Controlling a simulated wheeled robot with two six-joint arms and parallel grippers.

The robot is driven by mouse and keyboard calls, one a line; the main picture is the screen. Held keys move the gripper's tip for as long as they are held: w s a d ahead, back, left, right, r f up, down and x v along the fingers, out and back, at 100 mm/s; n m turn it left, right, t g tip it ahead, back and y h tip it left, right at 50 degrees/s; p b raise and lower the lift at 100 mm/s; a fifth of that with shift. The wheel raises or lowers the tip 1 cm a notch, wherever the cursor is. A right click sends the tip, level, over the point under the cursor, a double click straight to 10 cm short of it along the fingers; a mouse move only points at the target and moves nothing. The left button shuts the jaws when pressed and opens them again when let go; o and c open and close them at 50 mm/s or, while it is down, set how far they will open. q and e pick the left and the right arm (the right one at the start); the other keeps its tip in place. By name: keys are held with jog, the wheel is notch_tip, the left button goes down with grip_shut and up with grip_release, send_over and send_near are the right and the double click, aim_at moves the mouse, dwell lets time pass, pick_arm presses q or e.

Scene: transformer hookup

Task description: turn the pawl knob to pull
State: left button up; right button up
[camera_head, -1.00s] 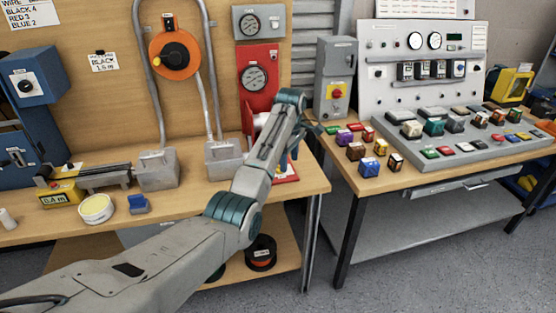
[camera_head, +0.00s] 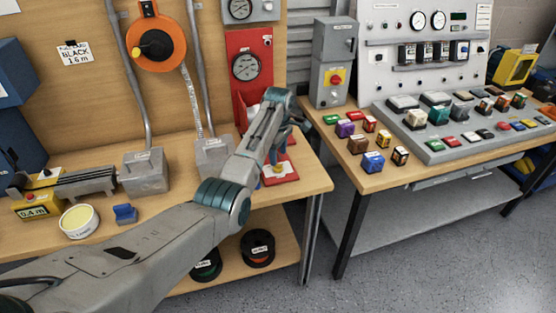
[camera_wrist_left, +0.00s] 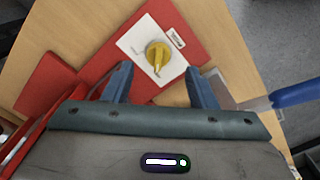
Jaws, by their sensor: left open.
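The pawl knob (camera_wrist_left: 158,54) is yellow, with a pointer-like bar, and sits on a white plate (camera_wrist_left: 135,46) on a red base (camera_wrist_left: 205,40). In the head view the knob (camera_head: 279,168) shows small below my left gripper, on the red base (camera_head: 290,174) at the bench's right end. My left gripper (camera_wrist_left: 158,76) is open and empty, its two blue fingers apart on either side of the knob's line in the wrist view. It appears above the knob, not touching it. In the head view my left gripper (camera_head: 276,152) points down and my wrist partly hides the red unit. My right gripper is not in view.
A red gauge panel (camera_head: 248,62) stands behind the base. A grey box (camera_head: 214,157) with pipes is left of my forearm. A second bench (camera_head: 375,183) with several coloured blocks and a control panel (camera_head: 412,70) is to the right, across a gap.

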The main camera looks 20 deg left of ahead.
aim_at(278, 167)
pick_arm(q)
notch_tip(278, 167, down, 4)
jog(key=shift+w+a, duration=0.15)
jog(key=shift+f, duration=0.3)
jog(key=c, duration=1)
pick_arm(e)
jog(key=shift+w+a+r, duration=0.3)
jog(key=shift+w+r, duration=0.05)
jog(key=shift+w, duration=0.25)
